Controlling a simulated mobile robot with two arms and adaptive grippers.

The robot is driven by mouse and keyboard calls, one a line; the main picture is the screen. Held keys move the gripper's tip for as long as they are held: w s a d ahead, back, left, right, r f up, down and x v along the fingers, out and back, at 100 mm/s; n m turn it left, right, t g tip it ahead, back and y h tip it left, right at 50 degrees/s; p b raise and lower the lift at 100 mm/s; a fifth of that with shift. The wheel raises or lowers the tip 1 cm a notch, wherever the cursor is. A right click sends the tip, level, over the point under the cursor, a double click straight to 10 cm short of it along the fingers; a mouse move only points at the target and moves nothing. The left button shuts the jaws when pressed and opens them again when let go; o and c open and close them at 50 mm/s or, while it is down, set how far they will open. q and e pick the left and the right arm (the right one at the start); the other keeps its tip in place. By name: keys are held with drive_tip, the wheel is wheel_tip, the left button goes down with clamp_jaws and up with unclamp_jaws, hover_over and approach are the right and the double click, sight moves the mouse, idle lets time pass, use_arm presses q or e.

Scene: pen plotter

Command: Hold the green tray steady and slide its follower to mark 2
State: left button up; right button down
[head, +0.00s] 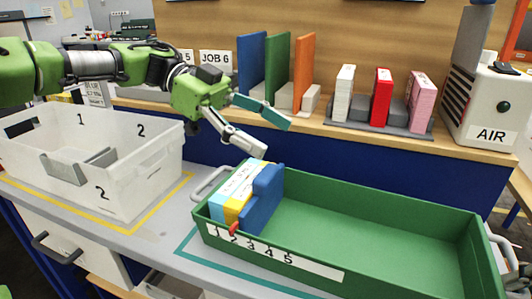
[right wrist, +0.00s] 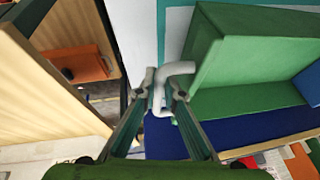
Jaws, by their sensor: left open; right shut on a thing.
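The long green tray (head: 375,225) sits on the bench with a white scale marked 1 to 5 on its front wall. Its blue follower (head: 263,200) stands near the left end, beside a row of white, yellow and light-blue boxes (head: 236,192). A small red pointer (head: 233,229) by the follower is at about mark 2. My left gripper (head: 275,138) is open above the follower, apparently clear of it. In the right wrist view my right gripper (right wrist: 164,95) is shut on the tray's pale end handle (right wrist: 175,69). In the head view that handle (head: 502,250) is at the right edge.
A translucent bin (head: 150,175) numbered 1 and 2 stands left of the tray. Behind, a shelf carries blue, green and orange panels (head: 277,68), white, red and pink boxes (head: 382,97), and an AIR unit (head: 492,105). The tray's right part is empty.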

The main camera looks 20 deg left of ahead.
idle(0.4)
drive_tip(key=c, duration=2.1)
unclamp_jaws()
drive_tip(key=shift+r, duration=0.1)
drive_tip(key=v, duration=1.1)
drive_tip(key=shift+s+r, duration=0.25)
drive_tip(key=shift+r, duration=0.05)
